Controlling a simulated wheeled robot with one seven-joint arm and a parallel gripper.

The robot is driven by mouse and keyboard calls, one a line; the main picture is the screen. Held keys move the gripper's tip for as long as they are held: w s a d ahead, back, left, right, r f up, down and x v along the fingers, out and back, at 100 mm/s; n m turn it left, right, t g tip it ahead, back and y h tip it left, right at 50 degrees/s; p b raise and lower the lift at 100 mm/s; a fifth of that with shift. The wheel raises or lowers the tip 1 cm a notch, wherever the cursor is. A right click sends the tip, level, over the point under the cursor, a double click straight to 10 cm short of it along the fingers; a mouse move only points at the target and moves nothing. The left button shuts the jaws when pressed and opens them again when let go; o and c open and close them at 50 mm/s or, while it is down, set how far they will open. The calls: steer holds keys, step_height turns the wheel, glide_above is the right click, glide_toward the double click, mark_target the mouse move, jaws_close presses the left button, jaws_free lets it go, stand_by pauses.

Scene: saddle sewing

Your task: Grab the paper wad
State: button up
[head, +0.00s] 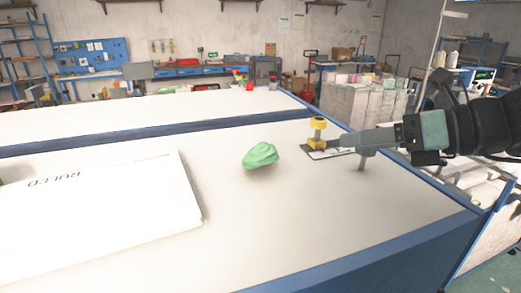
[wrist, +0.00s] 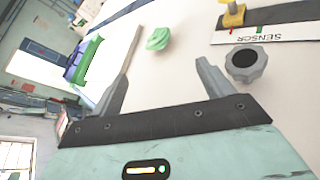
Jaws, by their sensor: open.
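The paper wad (head: 260,155) is a crumpled light green lump. It sits on the white tabletop, right of a large white slab marked "RULED". It also shows near the top middle of the wrist view (wrist: 159,38), beyond my fingers. My gripper (head: 346,154) is over the right part of the table, to the right of the wad and apart from it. In the wrist view my gripper (wrist: 168,50) has its two fingers spread wide, with nothing held between them.
A grey knob (wrist: 246,63) is close to my right finger in the wrist view. The "RULED" slab (head: 100,210) fills the left. The tabletop around the wad is clear.

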steer(key=p, duration=0.2)
glide_toward(276, 153)
steer(key=x, duration=0.5)
steer(key=shift+r, duration=0.1)
steer(key=shift+p+x, duration=1.15)
steer(key=shift+x, duration=1.65)
steer(key=c, duration=0.6)
